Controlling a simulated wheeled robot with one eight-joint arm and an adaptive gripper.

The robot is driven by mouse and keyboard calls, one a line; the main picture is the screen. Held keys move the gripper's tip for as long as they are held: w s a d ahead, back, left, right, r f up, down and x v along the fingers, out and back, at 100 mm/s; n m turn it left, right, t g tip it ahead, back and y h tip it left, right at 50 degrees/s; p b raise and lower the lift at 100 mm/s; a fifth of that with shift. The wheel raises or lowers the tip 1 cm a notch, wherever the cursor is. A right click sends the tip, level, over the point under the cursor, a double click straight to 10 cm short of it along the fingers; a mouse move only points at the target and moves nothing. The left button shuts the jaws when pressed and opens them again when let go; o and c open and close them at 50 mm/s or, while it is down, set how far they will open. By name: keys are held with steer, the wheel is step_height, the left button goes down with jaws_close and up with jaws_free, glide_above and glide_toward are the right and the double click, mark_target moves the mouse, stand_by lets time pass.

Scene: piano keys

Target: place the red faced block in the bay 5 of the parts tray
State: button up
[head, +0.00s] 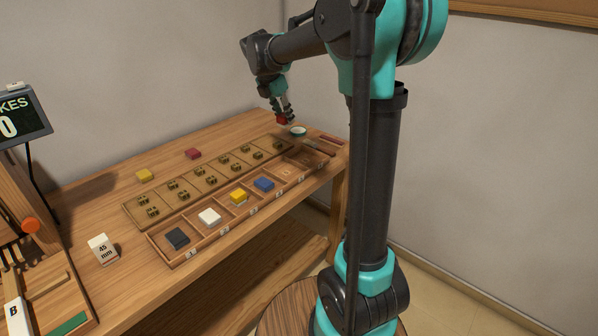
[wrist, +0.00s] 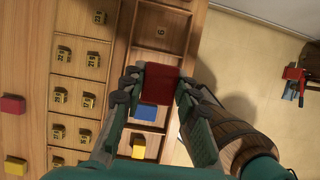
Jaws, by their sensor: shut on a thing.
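My gripper (head: 281,107) is shut on a red faced block (head: 283,120), held in the air above the table. In the wrist view the block (wrist: 161,84) sits between the fingertips and covers part of the tray below. The parts tray (head: 178,259) runs along the table's front edge. Its near bays hold a dark block (head: 177,238), a white block (head: 209,216), a yellow block (head: 239,196) and a blue block (head: 264,184). Bay 5 (head: 286,172), beyond the blue block, looks empty. In the wrist view the held block hides much of it.
A board of small brass weights (head: 190,194) lies behind the tray. Another red block (head: 193,153) and a yellow block (head: 145,175) lie farther back.

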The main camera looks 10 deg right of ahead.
step_height(320, 180, down, 19)
steer(key=shift+f, duration=0.2)
stand_by(0.3)
steer(key=shift+f, duration=0.1)
steer(key=o, duration=0.9)
steer(key=shift+o, duration=0.2)
steer(key=v, duration=1.2)
steer(key=s+d+f+m+y, duration=0.1)
steer(key=s+f+m, duration=0.3)
steer(key=s+m, duration=0.4)
steer(key=s+d+f+m+t+y, duration=0.1)
steer(key=s+d+f+m, duration=0.3)
steer(key=s+m, duration=0.4)
steer(key=s+d+f+m+y, duration=0.1)
steer(key=s+d+f+m, duration=0.2)
steer(key=s+m, duration=0.6)
steer(key=s+f, duration=0.1)
steer(key=s, duration=0.1)
steer(key=shift+s+f+y, duration=0.3)
steer(key=shift+s+y, duration=0.05)
steer(key=shift+y, duration=0.05)
